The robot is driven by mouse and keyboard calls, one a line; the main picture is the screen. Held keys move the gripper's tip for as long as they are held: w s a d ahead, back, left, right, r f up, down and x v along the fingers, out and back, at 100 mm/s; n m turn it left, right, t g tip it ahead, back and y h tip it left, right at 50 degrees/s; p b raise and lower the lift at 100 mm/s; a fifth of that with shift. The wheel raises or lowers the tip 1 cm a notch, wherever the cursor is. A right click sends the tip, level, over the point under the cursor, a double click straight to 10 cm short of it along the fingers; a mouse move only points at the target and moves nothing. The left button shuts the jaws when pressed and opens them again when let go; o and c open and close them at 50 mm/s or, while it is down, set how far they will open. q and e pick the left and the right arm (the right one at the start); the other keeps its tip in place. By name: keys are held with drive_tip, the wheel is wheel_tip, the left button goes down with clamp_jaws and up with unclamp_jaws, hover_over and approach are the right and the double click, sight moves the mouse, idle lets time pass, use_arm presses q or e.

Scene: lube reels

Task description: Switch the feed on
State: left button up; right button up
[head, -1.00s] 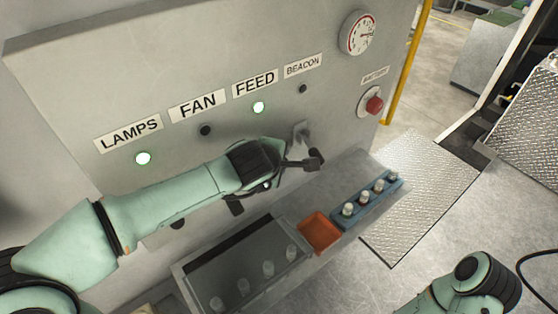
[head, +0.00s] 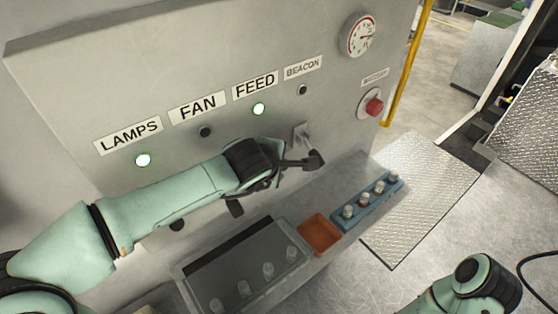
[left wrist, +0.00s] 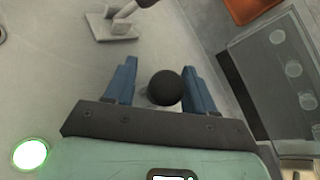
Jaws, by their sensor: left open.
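The FEED label (head: 255,84) is on the grey panel, and the round lamp (head: 259,108) under it glows green. My left gripper (head: 266,182) is at the panel below this lamp; my wrist largely hides its fingers in the head view. In the left wrist view, the two blue fingers (left wrist: 160,88) are apart, with a round black knob (left wrist: 165,88) between them. I see gaps beside the knob. The lever behind the knob is mostly hidden. My right gripper is out of view; only part of that arm shows at lower right.
The beacon switch (head: 302,132) is close by on the right, its lever sticking out. The LAMPS lamp (head: 143,160) is green; the FAN lamp (head: 205,131) is dark. A red button (head: 374,106), orange tray (head: 319,236) and blue rack (head: 350,217) are to the right.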

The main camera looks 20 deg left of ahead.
use_arm(q)
drive_tip(key=v, duration=1.3)
